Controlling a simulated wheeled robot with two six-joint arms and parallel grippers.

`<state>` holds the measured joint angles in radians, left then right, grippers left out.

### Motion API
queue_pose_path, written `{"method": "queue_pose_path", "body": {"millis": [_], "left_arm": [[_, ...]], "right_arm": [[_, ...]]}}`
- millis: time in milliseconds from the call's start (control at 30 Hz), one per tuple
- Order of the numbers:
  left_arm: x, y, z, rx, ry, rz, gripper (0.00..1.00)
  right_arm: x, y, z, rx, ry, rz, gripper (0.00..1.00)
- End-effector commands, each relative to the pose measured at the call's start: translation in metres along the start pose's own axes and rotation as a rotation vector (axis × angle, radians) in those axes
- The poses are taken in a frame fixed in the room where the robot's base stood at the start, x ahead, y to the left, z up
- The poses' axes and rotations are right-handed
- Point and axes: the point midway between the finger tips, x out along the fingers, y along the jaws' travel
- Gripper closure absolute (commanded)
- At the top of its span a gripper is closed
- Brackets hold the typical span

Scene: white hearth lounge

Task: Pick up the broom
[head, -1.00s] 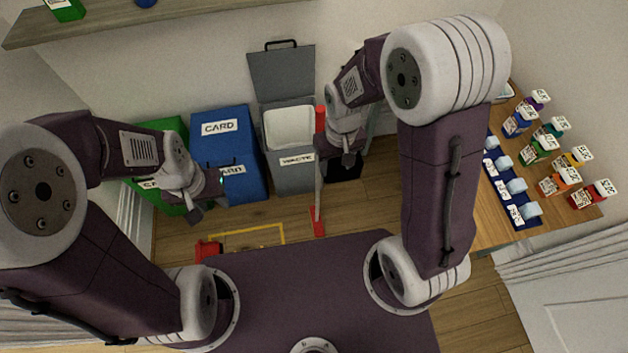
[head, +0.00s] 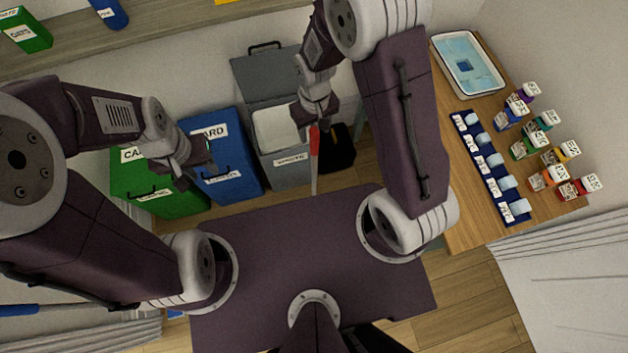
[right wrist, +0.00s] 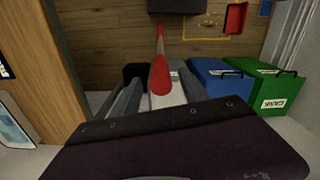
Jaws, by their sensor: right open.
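The broom (head: 314,178) stands roughly upright, with a red grip at the top and a pale shaft below. Its lower end is hidden behind my base in the head view. My right gripper (head: 309,118) is open at the top of the red grip. In the right wrist view, the red grip of the broom (right wrist: 161,72) shows between the spread fingers of my right gripper (right wrist: 155,97); I cannot tell whether they touch it. My left gripper (head: 193,172) hangs in front of the blue bin, away from the broom; its jaws are unclear.
A grey waste bin (head: 290,171) with its lid raised stands behind the broom. Blue (head: 232,184) and green (head: 128,185) bins stand to its left. A wooden table (head: 455,205) with a tray (head: 488,82) and several small bottles is at the right. A shelf (head: 190,28) runs above.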

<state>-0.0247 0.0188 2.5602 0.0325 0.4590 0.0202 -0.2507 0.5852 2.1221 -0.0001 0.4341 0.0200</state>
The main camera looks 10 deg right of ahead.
Motion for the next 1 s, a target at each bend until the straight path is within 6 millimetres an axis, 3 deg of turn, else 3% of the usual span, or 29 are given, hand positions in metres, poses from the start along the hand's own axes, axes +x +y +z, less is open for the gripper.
{"method": "queue_pose_path", "body": {"millis": [300,567,767,1000], "left_arm": [[-0.011,0.0,-0.001,0.0,0.0,0.0,0.64],[-0.01,0.0,-0.001,0.0,0.0,0.0,0.64],[-0.01,0.0,-0.001,0.0,0.0,0.0,0.64],[-0.011,0.0,-0.001,0.0,0.0,0.0,0.64]], "right_arm": [[0.045,-0.002,0.005,0.0,-0.004,0.0,0.48],[0.052,-0.002,0.003,0.0,0.001,0.0,0.48],[0.052,-0.002,0.003,0.0,0.0,0.0,0.98],[0.051,-0.002,0.003,0.0,0.001,0.0,1.0]]}}
